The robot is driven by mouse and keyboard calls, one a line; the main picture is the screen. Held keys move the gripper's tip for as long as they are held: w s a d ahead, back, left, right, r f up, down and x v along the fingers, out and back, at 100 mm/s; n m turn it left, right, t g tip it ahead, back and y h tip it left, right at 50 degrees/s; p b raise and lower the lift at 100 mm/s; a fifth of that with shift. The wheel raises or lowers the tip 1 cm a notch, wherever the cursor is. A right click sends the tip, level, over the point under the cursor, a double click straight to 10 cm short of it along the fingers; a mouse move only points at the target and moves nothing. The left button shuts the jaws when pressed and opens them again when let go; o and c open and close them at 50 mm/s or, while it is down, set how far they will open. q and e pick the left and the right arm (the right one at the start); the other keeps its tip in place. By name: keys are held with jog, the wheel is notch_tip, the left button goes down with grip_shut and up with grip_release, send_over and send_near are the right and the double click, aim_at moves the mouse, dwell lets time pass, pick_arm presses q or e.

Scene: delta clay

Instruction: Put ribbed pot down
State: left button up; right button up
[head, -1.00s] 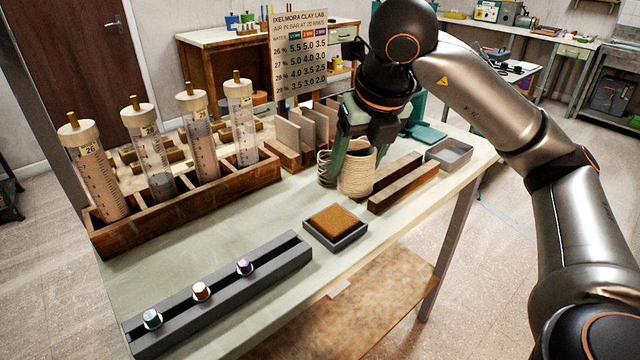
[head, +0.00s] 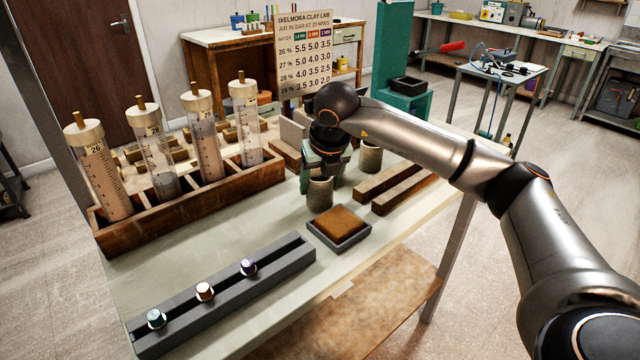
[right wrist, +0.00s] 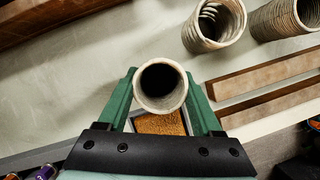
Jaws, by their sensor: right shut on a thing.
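My right gripper (head: 321,176) is shut on a pale clay pot, the ribbed pot (head: 320,194), beside the back left corner of the small sponge tray. In the right wrist view the pot (right wrist: 161,88) sits between the green fingers (right wrist: 160,100) with its open mouth toward the camera; ribs on it are hard to make out. I cannot tell whether its base touches the table (head: 240,225). Two other pots stand apart in the right wrist view, a coiled one (right wrist: 215,24) and one beside it (right wrist: 285,15). My left gripper is out of view.
A dark tray (head: 361,237) with a brown sponge (head: 338,220) lies close in front of the held pot. Two wooden bars (head: 388,182) lie to the right. A wooden rack (head: 190,197) of tall cylinders stands left. A grey rail (head: 220,295) with small capsules lies in front.

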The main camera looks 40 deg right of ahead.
jog(key=shift+f, duration=0.25)
jog(key=shift+f, duration=0.2)
jog(key=o, duration=1.4)
jog(key=shift+r, duration=0.15)
